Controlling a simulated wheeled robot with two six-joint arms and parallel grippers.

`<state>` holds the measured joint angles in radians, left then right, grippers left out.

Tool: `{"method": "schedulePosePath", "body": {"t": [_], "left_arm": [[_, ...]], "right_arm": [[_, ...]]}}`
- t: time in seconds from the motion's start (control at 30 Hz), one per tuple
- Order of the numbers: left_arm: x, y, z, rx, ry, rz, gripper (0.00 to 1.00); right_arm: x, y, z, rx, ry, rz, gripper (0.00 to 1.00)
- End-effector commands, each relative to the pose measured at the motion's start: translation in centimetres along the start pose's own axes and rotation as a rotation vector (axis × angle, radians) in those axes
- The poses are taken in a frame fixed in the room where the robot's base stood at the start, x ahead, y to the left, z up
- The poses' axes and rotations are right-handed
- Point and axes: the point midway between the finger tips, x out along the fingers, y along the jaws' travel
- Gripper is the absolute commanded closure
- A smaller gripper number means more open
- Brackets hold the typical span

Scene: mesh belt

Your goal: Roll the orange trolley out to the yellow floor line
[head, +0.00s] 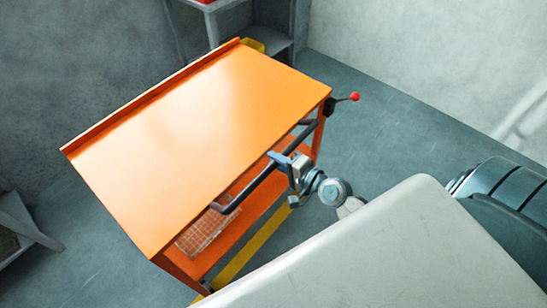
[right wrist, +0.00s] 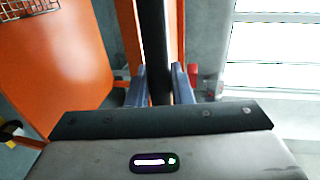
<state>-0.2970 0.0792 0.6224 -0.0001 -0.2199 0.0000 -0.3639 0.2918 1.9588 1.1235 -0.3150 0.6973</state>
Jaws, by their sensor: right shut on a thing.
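The orange trolley (head: 200,130) stands at the middle left of the head view, with a flat top, a lower shelf and a dark handle bar (head: 252,187) along its near right side. My right gripper (head: 283,160) is shut on this handle bar. In the right wrist view the dark bar (right wrist: 154,45) runs between the two fingers (right wrist: 164,84). The yellow floor line (head: 245,255) shows on the floor along the handle side of the trolley, partly hidden by the trolley and my body. My left gripper is not in view.
A lever with a red knob (head: 354,96) sticks out from the trolley's right corner. A wire basket (head: 208,232) shows below the handle. A grey rack (head: 272,42) holding a yellow bin (head: 252,45) stands behind; grey furniture (head: 22,222) is at left. Floor right of the trolley is clear.

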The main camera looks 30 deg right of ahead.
Motion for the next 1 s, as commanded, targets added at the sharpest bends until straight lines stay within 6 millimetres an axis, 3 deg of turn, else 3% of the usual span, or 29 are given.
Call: {"method": "schedulePosePath", "body": {"t": [0.27, 0.3, 0.37, 0.73, 1.0], "left_arm": [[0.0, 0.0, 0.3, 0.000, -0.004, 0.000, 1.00], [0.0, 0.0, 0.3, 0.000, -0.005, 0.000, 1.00], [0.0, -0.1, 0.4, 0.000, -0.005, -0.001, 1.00], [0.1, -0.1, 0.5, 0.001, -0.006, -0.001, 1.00], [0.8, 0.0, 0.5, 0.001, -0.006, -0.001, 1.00]], "right_arm": [[0.0, 0.1, 0.0, 0.000, 0.000, 0.002, 1.00], [0.0, 0.1, 0.0, 0.000, 0.000, 0.002, 0.72], [0.0, 0.1, 0.0, 0.000, 0.000, 0.002, 0.61], [-0.4, 0.1, 0.0, -0.002, 0.001, 0.000, 0.60], [-4.6, 0.3, 0.0, -0.005, -0.001, 0.005, 0.60]]}}
